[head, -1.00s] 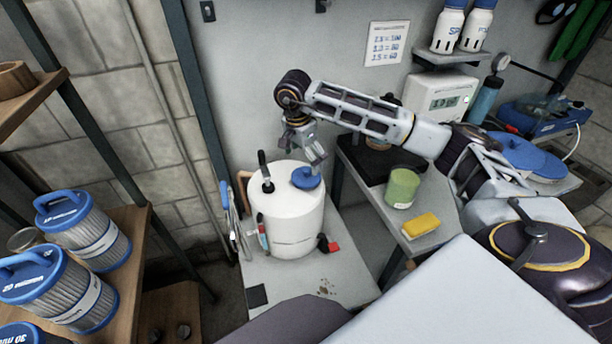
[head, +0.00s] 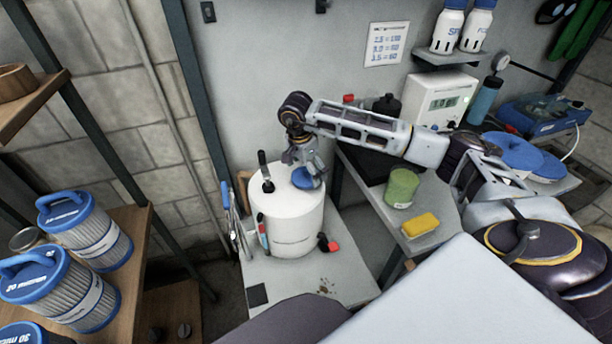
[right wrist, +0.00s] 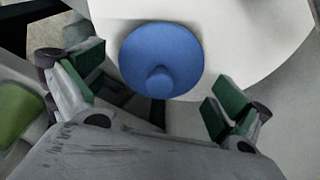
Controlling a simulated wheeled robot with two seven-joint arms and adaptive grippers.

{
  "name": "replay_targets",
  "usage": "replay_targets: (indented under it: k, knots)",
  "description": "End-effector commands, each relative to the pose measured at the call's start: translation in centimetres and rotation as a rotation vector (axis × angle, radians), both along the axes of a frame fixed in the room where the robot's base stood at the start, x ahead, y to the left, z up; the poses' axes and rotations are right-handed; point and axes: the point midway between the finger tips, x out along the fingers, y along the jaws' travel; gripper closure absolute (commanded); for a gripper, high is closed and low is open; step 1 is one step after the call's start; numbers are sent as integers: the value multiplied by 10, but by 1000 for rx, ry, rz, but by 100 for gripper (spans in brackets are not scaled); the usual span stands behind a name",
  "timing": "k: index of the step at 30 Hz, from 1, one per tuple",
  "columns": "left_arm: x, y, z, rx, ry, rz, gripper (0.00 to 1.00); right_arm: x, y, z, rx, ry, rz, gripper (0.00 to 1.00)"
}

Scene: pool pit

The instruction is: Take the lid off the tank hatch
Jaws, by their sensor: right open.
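The white tank (head: 286,222) stands upright on a low grey surface against the wall. The blue round lid (head: 308,180) with a small central knob sits on top of the tank, at its right side. My right gripper (head: 306,165) is just above the lid, pointing down. In the right wrist view the lid (right wrist: 161,60) lies ahead and between the open green-padded fingers of the gripper (right wrist: 160,95), apart from both, with nothing held. Part of the lid is hidden behind the gripper in the head view. My left gripper is not in view.
A black-handled fitting (head: 265,172) rises from the tank top left of the lid. A grey bench (head: 425,238) at right holds a green jar (head: 402,188) and yellow sponge (head: 420,225). Blue-capped filters (head: 85,235) fill shelves at left. Free floor surface lies before the tank.

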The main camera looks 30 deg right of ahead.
Motion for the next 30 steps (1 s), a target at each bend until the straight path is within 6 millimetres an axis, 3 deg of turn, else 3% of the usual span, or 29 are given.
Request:
replay_targets:
  k: [3,25,30]
  knots:
    - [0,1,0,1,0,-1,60,0,0,0,0,0,0,0]
    - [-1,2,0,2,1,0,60,0,0,-2,0,0,-1,94]
    - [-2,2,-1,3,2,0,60,0,0,-4,0,2,0,100]
